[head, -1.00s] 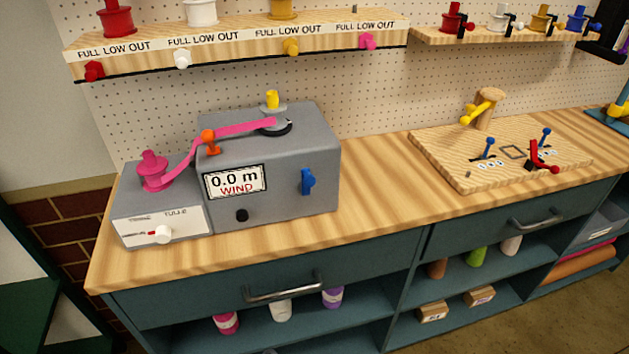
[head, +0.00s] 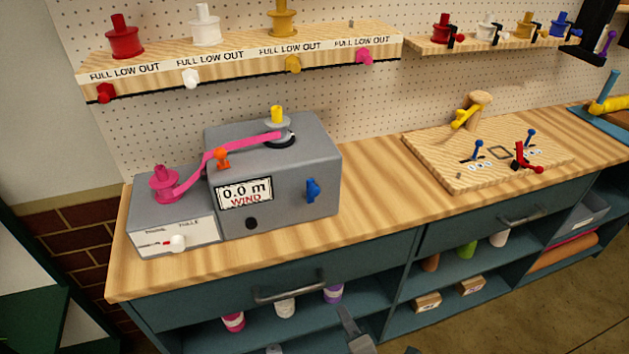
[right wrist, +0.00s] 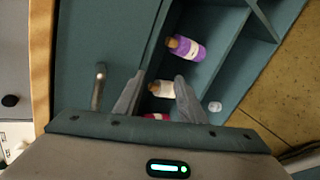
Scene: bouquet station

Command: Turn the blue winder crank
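The blue winder crank (head: 313,190) sits on the front face of the grey winder box (head: 275,160), right of a display (head: 243,194) reading "0.0 m WIND". A pink ribbon (head: 215,158) runs from a pink spool (head: 164,184) past an orange clip to the winder's top. My right gripper (head: 356,330) shows partly at the bottom edge of the head view, below and in front of the crank and apart from it. In the right wrist view its fingers (right wrist: 160,76) are apart with nothing held between them. My left gripper is not in view.
A drawer handle (head: 290,288) sticks out from the bench front below the winder. Bottles stand on the shelf beneath, including a purple one (right wrist: 185,47). A wooden board (head: 430,165) with small levers lies to the right. The bench top between winder and board is clear.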

